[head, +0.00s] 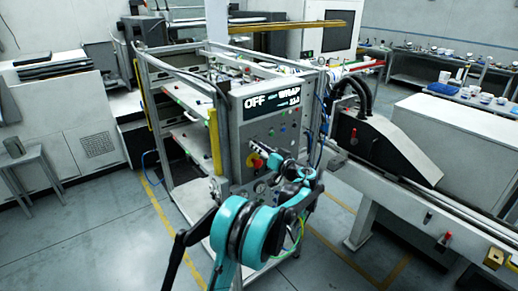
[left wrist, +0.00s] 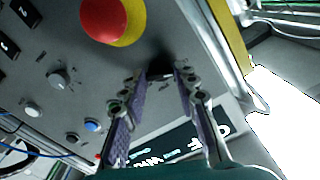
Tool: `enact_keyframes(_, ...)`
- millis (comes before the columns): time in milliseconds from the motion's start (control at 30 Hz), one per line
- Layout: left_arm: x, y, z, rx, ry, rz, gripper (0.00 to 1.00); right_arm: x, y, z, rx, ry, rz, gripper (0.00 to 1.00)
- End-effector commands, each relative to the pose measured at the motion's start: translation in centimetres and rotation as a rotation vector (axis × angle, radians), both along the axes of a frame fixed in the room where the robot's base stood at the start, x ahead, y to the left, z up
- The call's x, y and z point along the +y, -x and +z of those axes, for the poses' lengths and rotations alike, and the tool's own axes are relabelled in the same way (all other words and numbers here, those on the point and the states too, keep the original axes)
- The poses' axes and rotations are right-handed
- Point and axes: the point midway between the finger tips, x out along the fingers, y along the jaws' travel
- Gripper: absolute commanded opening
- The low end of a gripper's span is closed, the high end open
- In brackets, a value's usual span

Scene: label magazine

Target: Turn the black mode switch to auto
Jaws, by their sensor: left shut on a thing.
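The grey control panel (head: 243,133) stands upright on the front of a metal frame machine, with a display (head: 271,99) reading OFF on the left. My left gripper (head: 253,144) is at the panel face, just above the red and yellow emergency stop (head: 255,162). In the left wrist view, my left gripper (left wrist: 162,76) has its two fingers on either side of the black mode switch (left wrist: 160,67) and is shut on it. The switch is mostly in shadow there, so its exact angle cannot be told. In the head view the gripper hides it. My right gripper is not in view.
In the left wrist view, the emergency stop (left wrist: 103,18) sits close beside the fingers. A grey knob (left wrist: 59,79), a blue button (left wrist: 92,125) and a white button (left wrist: 33,108) lie to the left. A conveyor (head: 430,200) runs to the right of the machine.

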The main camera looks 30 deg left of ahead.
Motion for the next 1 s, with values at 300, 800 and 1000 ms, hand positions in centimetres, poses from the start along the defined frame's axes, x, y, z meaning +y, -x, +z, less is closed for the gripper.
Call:
enact_keyframes(300,0.0,0.0,-0.1,0.193,-0.080,0.000,0.01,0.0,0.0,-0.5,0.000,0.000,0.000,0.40)
enact_keyframes(800,0.0,0.0,-0.1,0.631,-0.261,-0.001,0.01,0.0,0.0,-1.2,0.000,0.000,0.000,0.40)
enact_keyframes(1000,0.0,0.0,-0.1,0.807,-0.333,-0.001,0.01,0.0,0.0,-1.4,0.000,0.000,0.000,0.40)
